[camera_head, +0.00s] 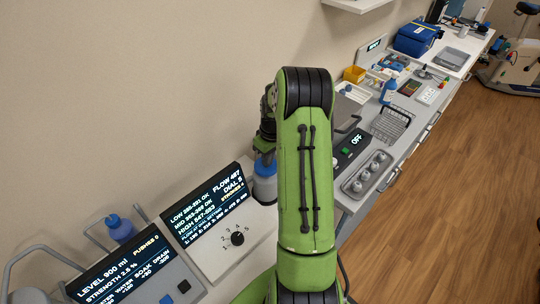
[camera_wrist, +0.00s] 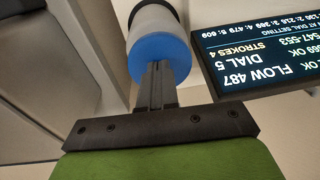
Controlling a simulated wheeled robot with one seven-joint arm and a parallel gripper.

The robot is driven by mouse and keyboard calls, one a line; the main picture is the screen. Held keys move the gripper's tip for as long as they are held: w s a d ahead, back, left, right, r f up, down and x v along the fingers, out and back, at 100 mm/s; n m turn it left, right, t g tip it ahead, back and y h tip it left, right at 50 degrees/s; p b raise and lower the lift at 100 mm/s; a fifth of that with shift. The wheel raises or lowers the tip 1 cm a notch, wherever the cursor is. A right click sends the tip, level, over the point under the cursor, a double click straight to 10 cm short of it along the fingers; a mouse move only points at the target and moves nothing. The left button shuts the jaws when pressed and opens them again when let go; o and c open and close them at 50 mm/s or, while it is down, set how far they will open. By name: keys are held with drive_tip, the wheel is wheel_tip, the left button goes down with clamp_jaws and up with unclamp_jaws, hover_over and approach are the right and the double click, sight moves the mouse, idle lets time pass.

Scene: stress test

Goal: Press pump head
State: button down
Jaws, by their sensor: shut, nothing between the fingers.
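The pump bottle (camera_head: 265,187) has a pale body and a blue top, and stands beside the dial panel, partly behind my arm. In the wrist view its round blue pump head (camera_wrist: 160,58) is straight ahead of my fingers. My gripper (camera_wrist: 155,72) is shut and empty, its fingertips overlapping the blue head in the picture; I cannot tell whether they touch it. In the head view my gripper (camera_head: 265,152) is above the bottle, its tips hard to make out. The panel screen (camera_head: 208,205) reads FLOW 487, DIAL 5, with a strokes line showing 4.
A black dial knob (camera_head: 237,238) is below the screen. Another screen (camera_head: 118,272) reads LEVEL 900 ml, PUSHES 0, with a blue bottle (camera_head: 120,228) behind it. To the right are an OFF display (camera_head: 356,139), a tray of round pieces (camera_head: 368,173) and a blue bag (camera_head: 417,37).

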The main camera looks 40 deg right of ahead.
drive_tip(key=r, duration=0.1)
drive_tip(key=d+r, duration=0.1)
drive_tip(key=r, duration=0.3)
drive_tip(key=shift+s+d+r, duration=0.15)
drive_tip(key=shift+s, duration=0.2)
wheel_tip(320, 180, up, 7)
drive_tip(key=shift+r, duration=0.15)
